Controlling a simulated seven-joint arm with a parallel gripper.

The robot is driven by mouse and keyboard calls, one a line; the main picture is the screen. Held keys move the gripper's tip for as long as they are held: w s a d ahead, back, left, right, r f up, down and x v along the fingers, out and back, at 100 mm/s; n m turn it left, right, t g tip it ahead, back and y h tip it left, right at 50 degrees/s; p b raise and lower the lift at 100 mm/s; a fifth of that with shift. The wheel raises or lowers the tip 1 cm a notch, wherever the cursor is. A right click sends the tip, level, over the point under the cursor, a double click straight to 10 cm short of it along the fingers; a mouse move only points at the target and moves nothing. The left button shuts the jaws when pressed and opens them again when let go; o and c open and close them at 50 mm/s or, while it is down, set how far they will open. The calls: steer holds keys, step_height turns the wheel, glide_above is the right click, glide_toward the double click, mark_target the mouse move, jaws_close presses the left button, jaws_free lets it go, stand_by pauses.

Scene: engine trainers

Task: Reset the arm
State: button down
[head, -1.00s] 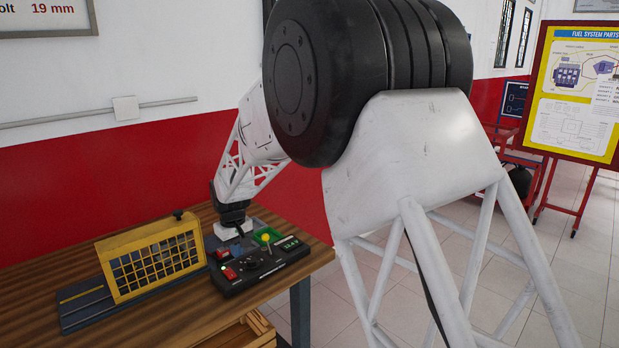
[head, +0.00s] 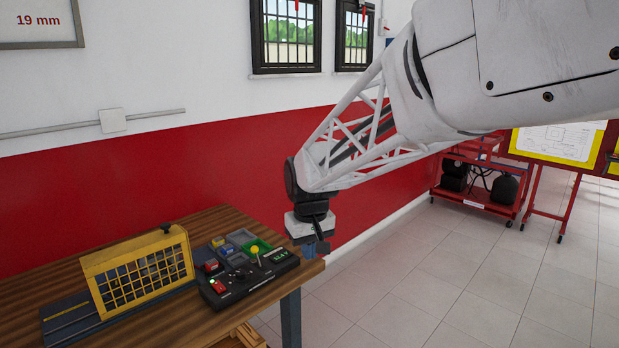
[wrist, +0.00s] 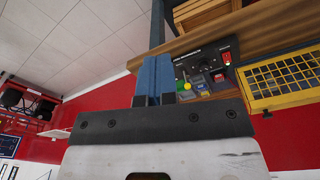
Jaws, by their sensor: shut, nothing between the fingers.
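My gripper (head: 316,248) hangs at the end of my white lattice arm, just past the right end of the wooden bench, above the floor. Its blue fingers are shut with nothing between them; they also show together in the wrist view (wrist: 155,78). The black control panel (head: 250,276), with a red switch, a yellow knob and a small display, lies on the bench to the left of my gripper and apart from it. It also shows in the wrist view (wrist: 208,60), right of the fingers.
The wooden bench (head: 215,331) carries a yellow mesh guard (head: 138,270) on a dark base and small grey and green trays (head: 242,238). A red wall with windows stands behind. A red cart (head: 478,188) stands at the back right. The tiled floor (head: 400,290) is clear.

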steer(key=s+d+m, duration=0.1)
steer(key=s+d, duration=0.5)
steer(key=s, duration=0.4)
steer(key=s+d+m+t, duration=0.1)
steer(key=s+d+m, duration=0.1)
steer(key=s+d, duration=0.4)
steer(key=s+d+m, duration=0.2)
steer(key=s+d, duration=0.4)
steer(key=s, duration=0.7)
steer(key=shift+s+d+h, duration=0.3)
steer(key=shift+f, duration=0.1)
